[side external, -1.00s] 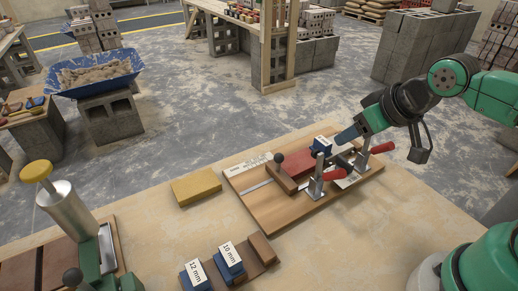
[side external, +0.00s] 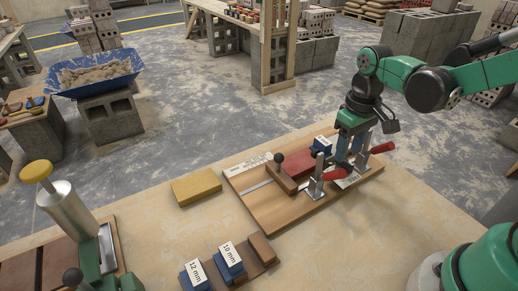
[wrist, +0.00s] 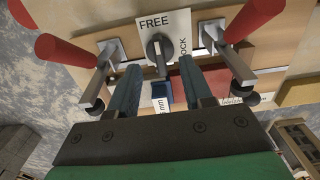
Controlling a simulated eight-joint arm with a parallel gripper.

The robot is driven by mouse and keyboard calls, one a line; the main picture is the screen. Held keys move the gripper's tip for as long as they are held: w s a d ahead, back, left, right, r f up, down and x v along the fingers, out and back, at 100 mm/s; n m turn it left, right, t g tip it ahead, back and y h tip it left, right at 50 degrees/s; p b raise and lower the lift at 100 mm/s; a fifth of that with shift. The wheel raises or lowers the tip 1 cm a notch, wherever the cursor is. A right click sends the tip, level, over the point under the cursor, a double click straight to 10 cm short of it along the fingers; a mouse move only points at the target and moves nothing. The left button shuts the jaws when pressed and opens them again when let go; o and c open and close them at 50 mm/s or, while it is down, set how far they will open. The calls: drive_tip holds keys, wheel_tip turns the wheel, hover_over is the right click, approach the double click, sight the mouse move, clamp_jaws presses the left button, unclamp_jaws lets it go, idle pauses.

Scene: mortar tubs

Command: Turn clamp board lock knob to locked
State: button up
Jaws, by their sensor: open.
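The clamp board (side external: 262,212) lies on the table, right of centre in the side view. Its dark grey lock knob (wrist: 157,52) sits by a white plate (wrist: 180,22) marked FREE and LOCK in the wrist view. The knob's bar lies roughly in line with FREE, with LOCK off to the right. My gripper (wrist: 159,72) is open, one finger on each side of the knob; I cannot tell whether either touches it. In the side view my gripper (side external: 350,150) points down over the board's far right part, and the knob is not clearly visible there.
Two clamps with red handles (side external: 338,173) (side external: 382,148) stand close to my fingers. A red block (side external: 298,162) and a blue block (side external: 321,146) are on the board. A yellow block (side external: 196,189) and a rack of labelled blocks (side external: 231,262) lie nearby.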

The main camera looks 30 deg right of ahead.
sight(344, 165)
drive_tip(key=shift+f, duration=1.35)
clamp_jaws()
